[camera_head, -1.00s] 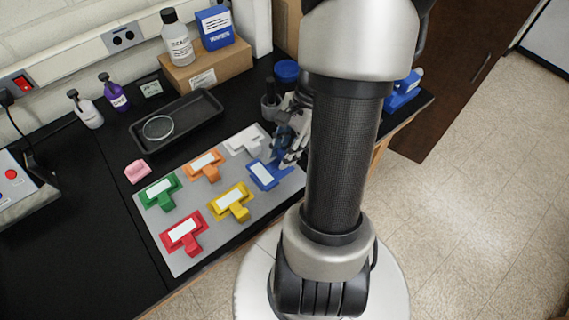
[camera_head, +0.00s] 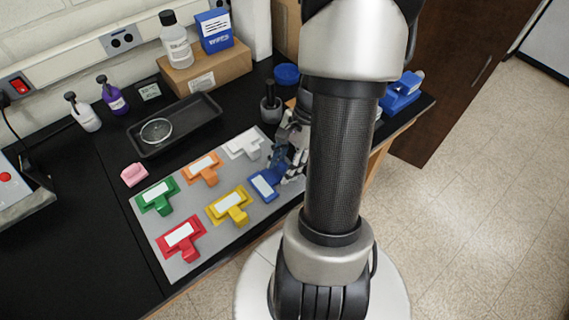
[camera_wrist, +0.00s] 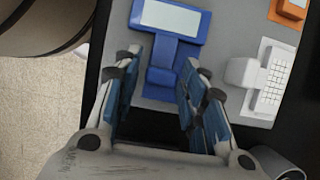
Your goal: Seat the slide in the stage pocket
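Several T-shaped coloured pieces with pale plates lie on a grey mat. I cannot tell which one is the slide, and no stage pocket can be made out for certain. The blue T-shaped piece (camera_head: 263,186) is closest to my gripper (camera_head: 286,158); its stem is mostly hidden in the head view. In the wrist view my gripper (camera_wrist: 167,68) is open, with its blue-padded fingers on either side of the stem end of the blue piece (camera_wrist: 178,52). Gaps show on both sides of the stem. The white piece (camera_wrist: 244,72) lies to the right of the fingers.
The grey mat (camera_head: 200,218) also bears green, orange, yellow and red pieces. A pink block (camera_head: 134,174), a black tray (camera_head: 205,108) with a round dish, and a black upright item (camera_head: 271,108) stand behind. A blue device (camera_head: 402,92) stands at the right bench end.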

